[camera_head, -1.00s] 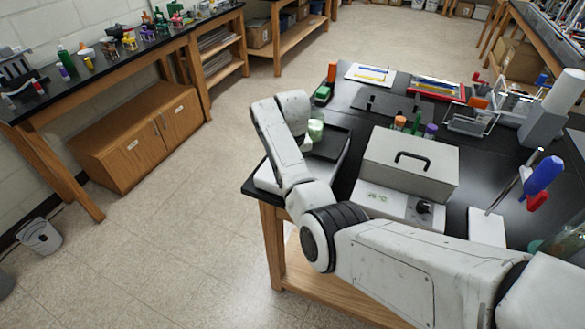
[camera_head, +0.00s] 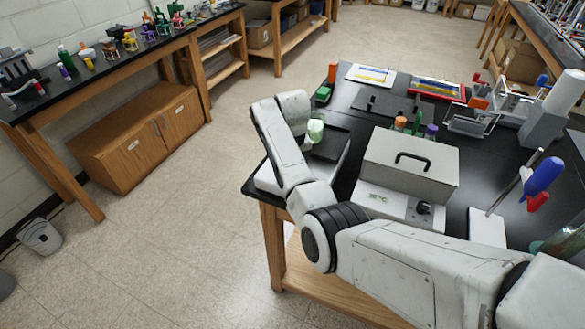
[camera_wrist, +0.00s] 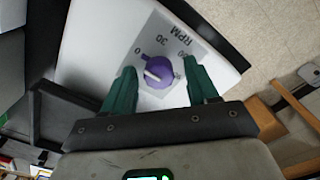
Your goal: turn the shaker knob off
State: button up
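The shaker knob (camera_wrist: 160,70) is purple with a white pointer mark. It sits on a white panel with a grey RPM dial label (camera_wrist: 185,45) in the wrist view. My gripper (camera_wrist: 159,76) is open, with one teal finger on each side of the knob. I cannot tell whether either finger touches it. The white pointer lies toward the left side of the knob; its exact setting is unclear. In the head view the white shaker (camera_head: 266,179) with its dark platform (camera_head: 330,148) is at the bench's left corner. My arm hides the knob and gripper there.
A pale green-white vessel (camera_head: 316,130) is at the shaker platform, beside my arm. A grey lidded box (camera_head: 410,165) with a black knob (camera_head: 424,207) stands to the right. A rack of tools (camera_head: 475,118) stands farther back.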

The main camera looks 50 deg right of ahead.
notch_tip(320, 180, up, 11)
jog(key=shift+f, duration=0.15)
dwell(0.5)
jog(key=shift+f, duration=0.1)
dwell(0.4)
jog(key=shift+n+t+h, duration=0.4)
jog(key=shift+t+h, duration=0.1)
jog(key=s+a+f, duration=0.1)
jog(key=f, duration=0.1)
jog(key=s+a+f, duration=0.1)
jog(key=s+f, duration=0.1)
jog(key=s+a+f, duration=0.1)
jog(key=f, duration=0.2)
jog(key=shift+s, duration=0.2)
jog(key=s+a+f+n+t+y, duration=0.1)
jog(key=s+a+f+n+t, duration=0.1)
jog(key=s+a, duration=0.7)
jog(key=s+a+f+n+t, duration=0.2)
jog(key=s+a, duration=0.5)
jog(key=s, duration=0.4)
jog(key=s+d+f+g+b, duration=0.1)
jog(key=s+f+g+b, duration=0.3)
jog(key=s+f, duration=0.6)
jog(key=shift+s+d+f+m+b, duration=0.2)
jog(key=shift+s+f+m+b, duration=0.2)
jog(key=shift+f+b, duration=0.3)
